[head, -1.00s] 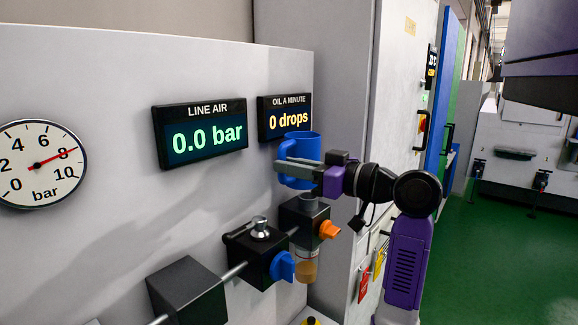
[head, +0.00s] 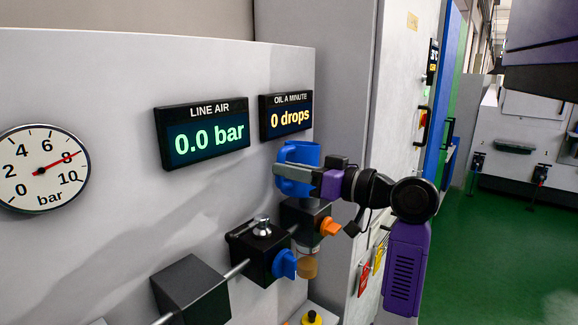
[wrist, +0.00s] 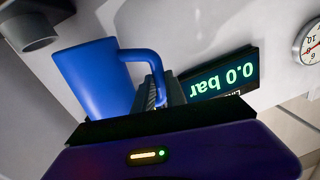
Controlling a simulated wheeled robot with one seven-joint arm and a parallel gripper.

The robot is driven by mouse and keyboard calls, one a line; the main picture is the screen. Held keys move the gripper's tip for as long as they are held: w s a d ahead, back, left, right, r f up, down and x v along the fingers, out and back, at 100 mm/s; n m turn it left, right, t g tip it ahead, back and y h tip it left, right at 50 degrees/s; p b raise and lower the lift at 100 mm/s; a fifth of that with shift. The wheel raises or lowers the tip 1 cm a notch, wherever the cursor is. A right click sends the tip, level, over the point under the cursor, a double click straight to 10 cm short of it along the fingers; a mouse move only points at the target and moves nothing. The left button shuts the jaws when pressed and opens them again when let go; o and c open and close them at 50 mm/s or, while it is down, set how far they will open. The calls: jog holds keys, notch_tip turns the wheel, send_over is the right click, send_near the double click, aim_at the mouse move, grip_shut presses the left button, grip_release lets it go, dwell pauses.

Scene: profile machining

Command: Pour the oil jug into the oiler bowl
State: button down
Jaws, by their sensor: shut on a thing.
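The blue oil jug (head: 297,153) is in the air just above the oiler in the head view, tilted a little. My gripper (head: 300,172) is shut on its handle. In the wrist view the jug (wrist: 95,80) is left of the fingers, with its handle (wrist: 150,62) running to them. The oiler is the black block (head: 296,213) with an orange knob (head: 329,226), right below the jug. Its clear bowl (head: 307,267) hangs under the block and shows amber oil low down. The jug partly hides the oiler's top. No oil stream is visible.
A second black block with a blue knob (head: 284,264) and a black box (head: 190,290) sit left on the same pipe. Displays read 0.0 bar (head: 202,133) and 0 drops (head: 287,116). A grey cabinet (head: 345,120) stands close to the right.

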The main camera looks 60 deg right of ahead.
aim_at(282, 153)
jog(key=shift+a+r+m+p, duration=0.1)
jog(key=shift+r+m+p, duration=0.55)
jog(key=shift+p, duration=0.25)
jog(key=shift+r, duration=0.1)
jog(key=shift+r+m+p, duration=0.45)
jog(key=shift+m+p, duration=0.1)
jog(key=shift+p, duration=0.7)
jog(key=shift+r+p, duration=0.1)
jog(key=shift+p, duration=0.2)
jog(key=shift+r+m+p, duration=0.25)
jog(key=shift+m+p, duration=0.15)
jog(key=shift+p, duration=0.15)
jog(key=shift+r+m+p, duration=0.15)
jog(key=shift+m+p, duration=0.15)
jog(key=shift+p, duration=0.2)
